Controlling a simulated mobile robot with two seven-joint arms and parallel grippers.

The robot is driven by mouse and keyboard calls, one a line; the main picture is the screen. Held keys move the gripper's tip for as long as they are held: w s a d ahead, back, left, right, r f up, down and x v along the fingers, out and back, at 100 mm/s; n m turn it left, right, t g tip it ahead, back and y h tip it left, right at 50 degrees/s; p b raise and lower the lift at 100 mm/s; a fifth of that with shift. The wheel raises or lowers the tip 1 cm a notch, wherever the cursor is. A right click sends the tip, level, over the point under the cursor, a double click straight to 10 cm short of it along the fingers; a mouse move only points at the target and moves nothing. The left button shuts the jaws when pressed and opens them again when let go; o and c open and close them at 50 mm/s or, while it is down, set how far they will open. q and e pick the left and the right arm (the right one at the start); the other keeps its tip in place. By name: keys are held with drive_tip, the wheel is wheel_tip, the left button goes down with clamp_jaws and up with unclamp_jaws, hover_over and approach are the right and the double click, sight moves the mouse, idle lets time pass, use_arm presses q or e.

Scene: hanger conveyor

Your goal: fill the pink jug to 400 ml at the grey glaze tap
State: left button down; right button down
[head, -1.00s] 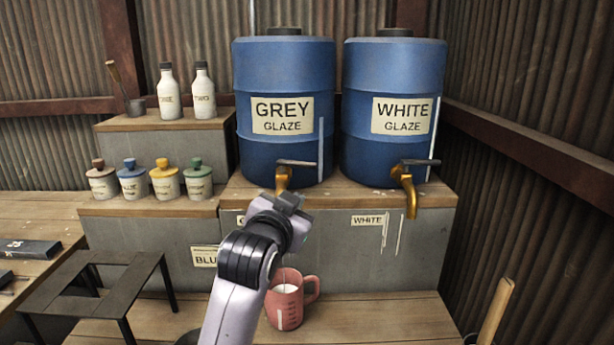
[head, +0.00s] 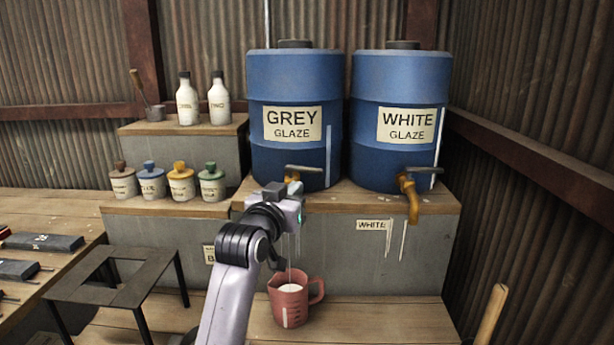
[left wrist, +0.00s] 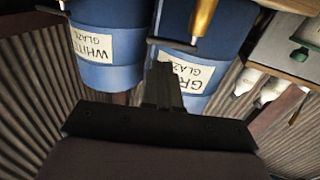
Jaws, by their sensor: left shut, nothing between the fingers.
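The pink jug (head: 289,305) stands upright on the lower bench, below the grey glaze tap, with pale liquid in its mouth. A thin pale stream (head: 289,250) comes down into it. The level against its marks cannot be read. The grey glaze drum (head: 340,105) stands on the shelf; its tap lever (head: 303,169) shows, but my gripper mostly hides the spout. My left gripper (head: 284,188) is shut and empty, just below and in front of the lever. In the left wrist view its fingers (left wrist: 163,85) point toward the lever (left wrist: 172,46), apparently apart from it. My right gripper is out of view.
The white glaze drum (head: 400,90) and its tap (head: 408,195) stand to the right. Small lidded jars (head: 181,185) and two bottles (head: 188,102) are at left. A black metal stand (head: 115,280) is front left. Bench right of the jug is clear.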

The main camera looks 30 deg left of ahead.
sight(312, 172)
use_arm(q)
drive_tip(key=p+x, duration=0.1)
drive_tip(key=x, duration=0.7)
idle(0.4)
